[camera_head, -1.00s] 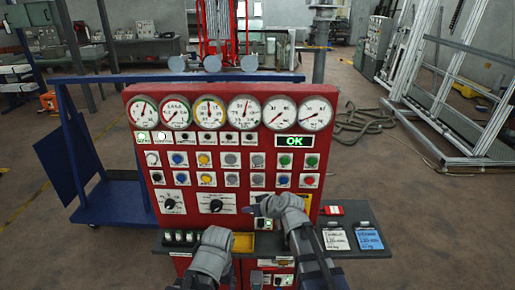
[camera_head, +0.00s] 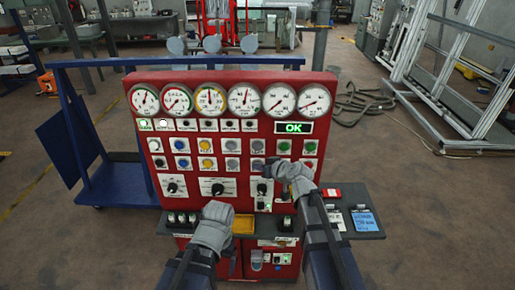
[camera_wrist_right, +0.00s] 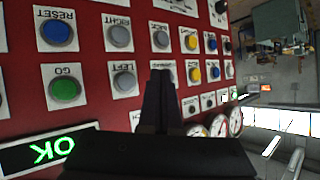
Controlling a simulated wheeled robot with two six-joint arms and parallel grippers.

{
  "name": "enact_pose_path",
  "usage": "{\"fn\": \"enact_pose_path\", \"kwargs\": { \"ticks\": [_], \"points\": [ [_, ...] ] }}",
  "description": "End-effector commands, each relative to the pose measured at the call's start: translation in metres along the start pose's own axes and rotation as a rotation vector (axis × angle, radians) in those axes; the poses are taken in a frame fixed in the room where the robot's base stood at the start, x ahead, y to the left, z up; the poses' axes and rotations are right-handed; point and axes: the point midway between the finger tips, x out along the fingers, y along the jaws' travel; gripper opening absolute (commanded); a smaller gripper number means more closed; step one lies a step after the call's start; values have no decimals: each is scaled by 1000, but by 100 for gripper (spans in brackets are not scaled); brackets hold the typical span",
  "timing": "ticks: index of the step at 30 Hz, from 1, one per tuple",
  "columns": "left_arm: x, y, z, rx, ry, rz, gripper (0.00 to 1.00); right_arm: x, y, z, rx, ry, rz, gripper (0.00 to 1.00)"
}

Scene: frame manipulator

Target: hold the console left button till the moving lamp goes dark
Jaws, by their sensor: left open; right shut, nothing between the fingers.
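The red console (camera_head: 145,185) has two rows of buttons, which also show upside down in the right wrist view. There the grey button labelled LEFT (camera_wrist_right: 123,80) is next to green GO; in the head view it is a grey button (camera_head: 257,145) in the upper row. My right gripper (camera_head: 268,163) is shut and empty, just below that button in the head view. Its fingertips (camera_wrist_right: 160,75) overlap a neighbouring button in the wrist view; contact cannot be told. My left gripper (camera_head: 215,209) is open over the lower shelf. Two lamps (camera_head: 145,124) (camera_head: 163,124) at left are lit; their labels are unreadable.
A green OK display (camera_head: 293,127) is lit, under a row of round gauges (camera_head: 243,98). Knobs (camera_head: 217,189) and switches sit below the buttons. The shelf holds a yellow tray (camera_head: 243,224) and cards (camera_head: 363,221). A blue cart (camera_head: 120,185) stands at left.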

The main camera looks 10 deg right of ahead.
Motion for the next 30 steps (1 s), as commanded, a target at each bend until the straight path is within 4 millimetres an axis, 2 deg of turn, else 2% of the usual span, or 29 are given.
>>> {"fn": "enact_pose_path", "kwargs": {
  "ticks": [21,30],
  "points": [
    [0,0,0,0,0,0,85,56,40,-41,0,-1,0,0],
    [0,0,0,0,0,0,85,59,43,-43,0,-1,0,0]
  ]
}}
